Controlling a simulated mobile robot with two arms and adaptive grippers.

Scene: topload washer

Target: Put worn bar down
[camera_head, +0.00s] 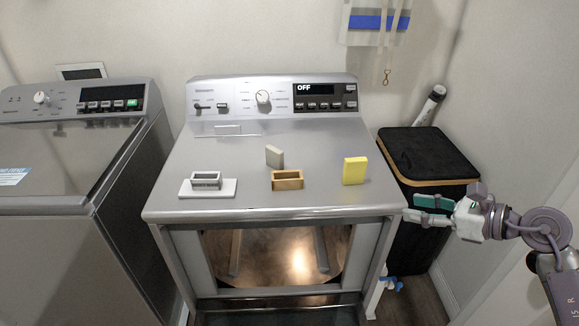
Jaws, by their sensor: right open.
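A thin beige-grey bar (274,156) stands upright on the washer top, behind a tan open holder (287,180). A yellow bar (355,171) stands upright to the right of that holder. Which of them is the worn bar I cannot tell by wear. A grey open holder (206,180) on a white base (208,188) sits at the left. My right gripper (422,209) is open, beyond the washer's front right corner and in front of the dark hamper. A teal block-like piece (435,202) shows at its fingers; I cannot tell if it is separate. My left gripper is out of view.
The silver washer (200,150) has a raised control panel (275,97) at the back reading OFF. A black-topped hamper (430,153) stands close on its right, and another machine (70,165) on its left. The front right washer top is clear.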

